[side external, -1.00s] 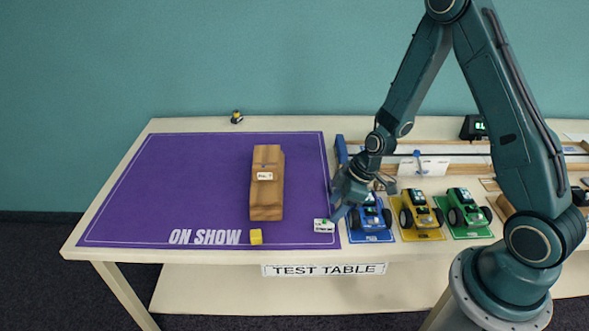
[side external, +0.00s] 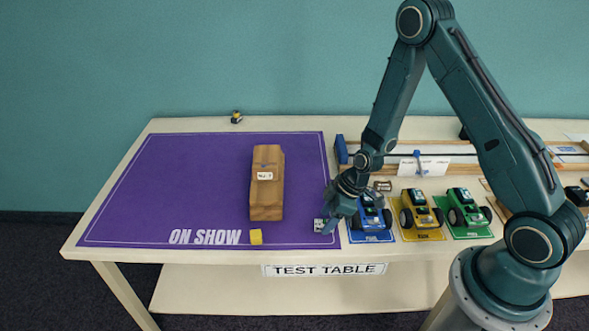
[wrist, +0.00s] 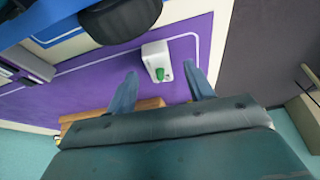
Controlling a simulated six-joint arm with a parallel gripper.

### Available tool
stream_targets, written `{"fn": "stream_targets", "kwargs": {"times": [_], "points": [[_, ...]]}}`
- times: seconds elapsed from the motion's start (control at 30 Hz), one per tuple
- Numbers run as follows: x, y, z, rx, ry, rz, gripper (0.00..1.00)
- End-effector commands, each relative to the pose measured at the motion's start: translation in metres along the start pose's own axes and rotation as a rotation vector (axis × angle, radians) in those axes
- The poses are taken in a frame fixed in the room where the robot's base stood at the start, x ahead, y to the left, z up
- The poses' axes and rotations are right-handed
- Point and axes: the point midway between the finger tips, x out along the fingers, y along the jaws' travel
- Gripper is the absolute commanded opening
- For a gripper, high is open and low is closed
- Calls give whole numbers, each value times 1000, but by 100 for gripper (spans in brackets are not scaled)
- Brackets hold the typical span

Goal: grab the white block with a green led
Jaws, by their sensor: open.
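The white block (side external: 319,225) lies on the purple mat near its front right corner, partly hidden by my gripper in the side view. In the wrist view the white block (wrist: 156,61) shows its green LED (wrist: 164,73) on the side toward me. My gripper (side external: 328,222) is low over the mat at the block. In the wrist view my gripper (wrist: 163,82) has its two fingers apart, and the block lies just beyond the fingertips, roughly between their lines. Nothing is held.
A blue toy car (side external: 371,214) stands close right of my gripper, with a yellow car (side external: 421,212) and a green car (side external: 467,211) beyond. The mat's left is clear.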

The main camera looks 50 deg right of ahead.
Motion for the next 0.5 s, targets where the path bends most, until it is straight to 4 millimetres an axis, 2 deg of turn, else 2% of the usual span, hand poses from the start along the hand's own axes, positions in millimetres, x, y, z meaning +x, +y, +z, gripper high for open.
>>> {"fn": "stream_targets", "kwargs": {"times": [0.2,0.5], "points": [[13,0,0,1,-1,0,53],[14,0,0,1,-1,1,53]]}}
